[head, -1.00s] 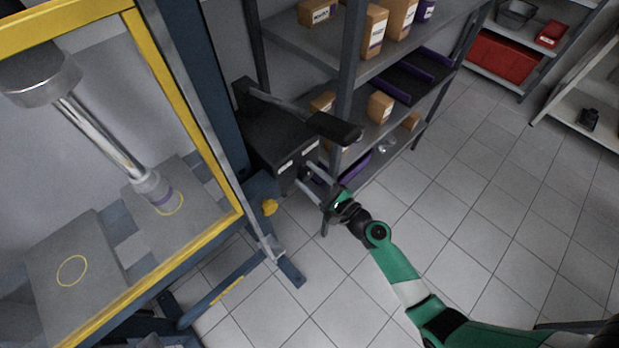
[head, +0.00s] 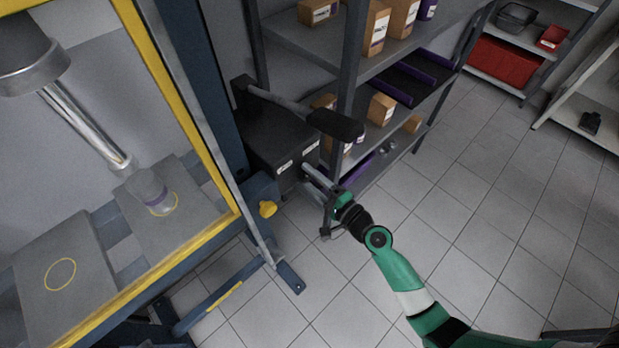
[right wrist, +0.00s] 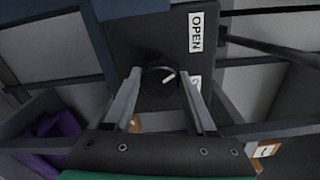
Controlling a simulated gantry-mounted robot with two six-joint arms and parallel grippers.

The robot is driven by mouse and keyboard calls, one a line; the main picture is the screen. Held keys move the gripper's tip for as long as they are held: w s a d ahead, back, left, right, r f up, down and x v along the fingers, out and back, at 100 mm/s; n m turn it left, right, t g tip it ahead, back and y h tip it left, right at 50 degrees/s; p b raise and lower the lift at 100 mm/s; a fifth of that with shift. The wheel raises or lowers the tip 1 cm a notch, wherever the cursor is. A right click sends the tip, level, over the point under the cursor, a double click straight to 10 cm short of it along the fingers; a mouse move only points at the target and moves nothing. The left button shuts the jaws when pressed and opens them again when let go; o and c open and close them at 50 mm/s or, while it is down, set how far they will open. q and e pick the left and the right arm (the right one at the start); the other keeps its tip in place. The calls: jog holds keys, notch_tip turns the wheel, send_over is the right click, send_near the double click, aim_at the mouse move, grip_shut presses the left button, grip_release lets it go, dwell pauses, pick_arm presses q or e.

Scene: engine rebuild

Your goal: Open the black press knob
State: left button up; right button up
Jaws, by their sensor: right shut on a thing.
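The black press knob (right wrist: 157,82) with a white pointer line sits on the dark press control box (head: 280,145) in the right wrist view. The pointer slants toward the upper right, on the side of the OPEN label (right wrist: 196,32). My right gripper (right wrist: 160,78) is shut on the knob, with a finger on each side. In the head view my right gripper (head: 305,175) reaches the box front, and the knob is hidden or too small to tell. The press ram (head: 88,128) ends above a clear cylinder with a purple band (head: 149,190), apart from it. My left gripper is not in view.
A black-gripped lever (head: 335,125) sticks out above the box. A yellow knob (head: 267,209) is on the blue press frame below it. A grey shelf (head: 300,38) with boxes stands close behind. The tiled floor at right is clear.

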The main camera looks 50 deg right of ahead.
dwell(0.3)
jog(key=o, duration=1.4)
jog(key=s, duration=1.1)
jog(key=shift+s+a+b, duration=0.25)
jog(key=shift+s+b, duration=0.1)
